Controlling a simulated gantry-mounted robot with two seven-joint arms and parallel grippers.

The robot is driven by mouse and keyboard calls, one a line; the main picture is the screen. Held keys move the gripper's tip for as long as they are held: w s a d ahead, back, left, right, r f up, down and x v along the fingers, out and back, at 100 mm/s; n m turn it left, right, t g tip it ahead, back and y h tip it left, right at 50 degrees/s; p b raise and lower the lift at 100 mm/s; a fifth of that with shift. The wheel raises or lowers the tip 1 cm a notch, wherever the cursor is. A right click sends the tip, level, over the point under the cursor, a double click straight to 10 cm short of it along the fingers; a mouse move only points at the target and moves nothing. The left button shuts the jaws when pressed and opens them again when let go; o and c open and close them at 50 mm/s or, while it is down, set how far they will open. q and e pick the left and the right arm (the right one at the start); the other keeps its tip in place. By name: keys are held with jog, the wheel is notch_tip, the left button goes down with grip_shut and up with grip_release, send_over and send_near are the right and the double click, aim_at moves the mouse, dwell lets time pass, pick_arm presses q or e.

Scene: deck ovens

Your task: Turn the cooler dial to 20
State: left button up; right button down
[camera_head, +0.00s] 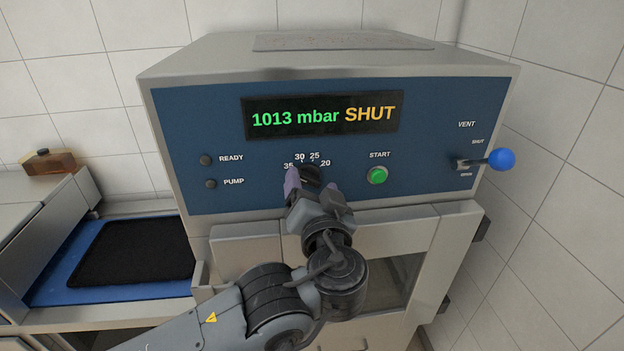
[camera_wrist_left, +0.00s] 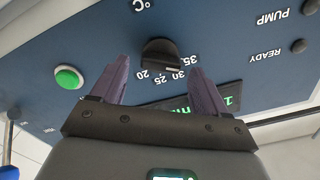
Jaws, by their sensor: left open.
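The cooler dial (camera_head: 313,174) is a black knob on the blue front panel, with 35, 30, 25 and 20 printed around it. My left gripper's fingers partly cover it in the head view. In the left wrist view the dial (camera_wrist_left: 158,50) shows upside down, and a white mark on its edge points near 30. My left gripper (camera_head: 313,187) is open in front of the dial. Its two purple fingers (camera_wrist_left: 158,65) lie either side of the dial in the wrist view, with a gap on both sides and no visible contact. My right gripper is not in view.
A green START button (camera_head: 377,175) is right of the dial. A blue-knobbed vent lever (camera_head: 501,160) sticks out farther right. The display (camera_head: 322,115) above reads 1013 mbar SHUT. READY and PUMP lamps are at left. A blue tray with a black mat (camera_head: 135,251) lies at lower left.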

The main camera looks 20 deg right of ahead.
pick_arm(q)
jog(key=shift+w+d, duration=0.15)
jog(key=shift+w, duration=0.5)
